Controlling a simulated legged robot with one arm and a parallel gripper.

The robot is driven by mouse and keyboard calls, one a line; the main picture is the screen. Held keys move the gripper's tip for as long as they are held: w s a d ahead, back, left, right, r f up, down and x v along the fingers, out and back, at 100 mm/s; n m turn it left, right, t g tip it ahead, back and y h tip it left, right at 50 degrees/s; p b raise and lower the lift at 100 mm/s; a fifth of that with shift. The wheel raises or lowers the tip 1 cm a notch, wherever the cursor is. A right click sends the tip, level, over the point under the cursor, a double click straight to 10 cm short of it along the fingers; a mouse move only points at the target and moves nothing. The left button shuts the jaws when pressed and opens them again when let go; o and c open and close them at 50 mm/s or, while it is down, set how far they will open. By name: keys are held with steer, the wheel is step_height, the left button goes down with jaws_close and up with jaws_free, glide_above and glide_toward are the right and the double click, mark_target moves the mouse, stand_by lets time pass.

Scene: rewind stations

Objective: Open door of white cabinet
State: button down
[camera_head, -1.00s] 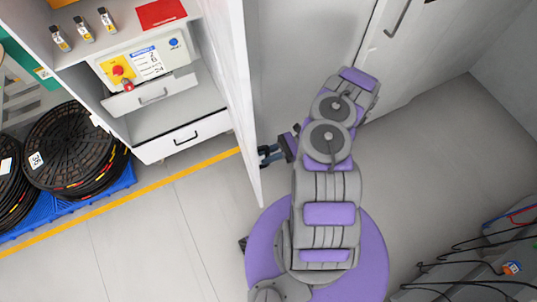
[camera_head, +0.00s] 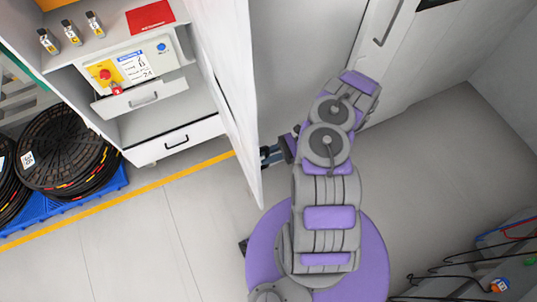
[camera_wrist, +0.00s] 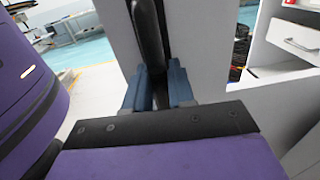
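The white cabinet (camera_head: 141,157) stands at upper left in the head view, with its interior showing. Its white door (camera_head: 222,75) stands swung open, its free edge toward my body. My gripper (camera_head: 268,155) is at the door's outer face, near that free edge. In the wrist view, a dark upright handle (camera_wrist: 149,35) on the white door panel (camera_wrist: 205,45) runs between my blue-grey fingers (camera_wrist: 160,90). The fingers lie close on both sides of it and look shut on it. The exact contact is partly hidden.
Black reels (camera_head: 65,150) lie on a blue pallet (camera_head: 70,210) at left. Grey cabinet doors (camera_head: 310,50) stand behind my arm. Cables and equipment (camera_head: 490,270) are at lower right. The floor (camera_head: 185,245) at lower left is clear.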

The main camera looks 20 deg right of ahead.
steer(key=c, duration=1.1)
jaws_free()
steer(key=shift+w, duration=0.15)
steer(key=shift+d, duration=0.1)
steer(key=s+d+b, duration=0.1)
steer(key=d, duration=1.6)
steer(key=shift+s+d+f, duration=0.1)
steer(key=shift+d, duration=0.05)
